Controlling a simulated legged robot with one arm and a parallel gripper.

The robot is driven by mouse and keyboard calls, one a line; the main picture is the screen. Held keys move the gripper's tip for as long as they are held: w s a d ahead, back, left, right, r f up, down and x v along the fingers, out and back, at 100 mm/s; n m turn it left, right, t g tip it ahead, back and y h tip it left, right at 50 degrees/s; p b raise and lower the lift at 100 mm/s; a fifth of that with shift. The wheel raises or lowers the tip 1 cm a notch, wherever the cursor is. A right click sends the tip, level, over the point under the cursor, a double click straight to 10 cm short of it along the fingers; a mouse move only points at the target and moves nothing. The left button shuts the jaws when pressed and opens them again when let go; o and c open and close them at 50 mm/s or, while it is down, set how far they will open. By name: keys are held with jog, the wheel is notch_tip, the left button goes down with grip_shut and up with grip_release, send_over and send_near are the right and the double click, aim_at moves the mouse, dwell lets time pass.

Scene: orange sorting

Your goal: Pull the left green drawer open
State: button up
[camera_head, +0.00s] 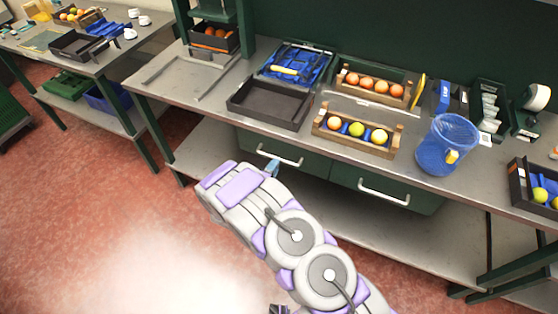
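The left green drawer (314,164) sits under the front of the workbench, with a pale bar handle (290,160) across its face. It looks shut, with its face about level with the right drawer's. My purple and white arm rises from the bottom of the view and covers the drawer's lower left part. The small blue-grey tip of my gripper (272,168) shows just below the left end of the handle. The rest of the gripper is hidden behind my arm. I cannot tell whether the tip touches the handle or whether the fingers are open.
A right green drawer (345,174) with its own handle looks shut. On the worktop (205,95) stand a black tray (268,118), wooden fruit crates (326,131) and a blue bucket (440,155). A lower shelf (420,246) runs beneath. Red floor (90,190) is clear at left.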

jog(key=w, duration=0.1)
jog(key=w+f, duration=0.1)
jog(key=w, duration=0.1)
jog(key=w+b, duration=0.1)
jog(key=w, duration=0.1)
jog(key=shift+w+d+f, duration=0.15)
jog(key=shift+w+f, duration=0.05)
jog(key=shift+f, duration=0.1)
jog(key=shift+w+d, duration=0.1)
jog(key=shift+w, duration=0.05)
jog(key=shift+d+r, duration=0.15)
jog(key=shift+d, duration=0.4)
jog(key=shift+a, duration=0.3)
grip_shut()
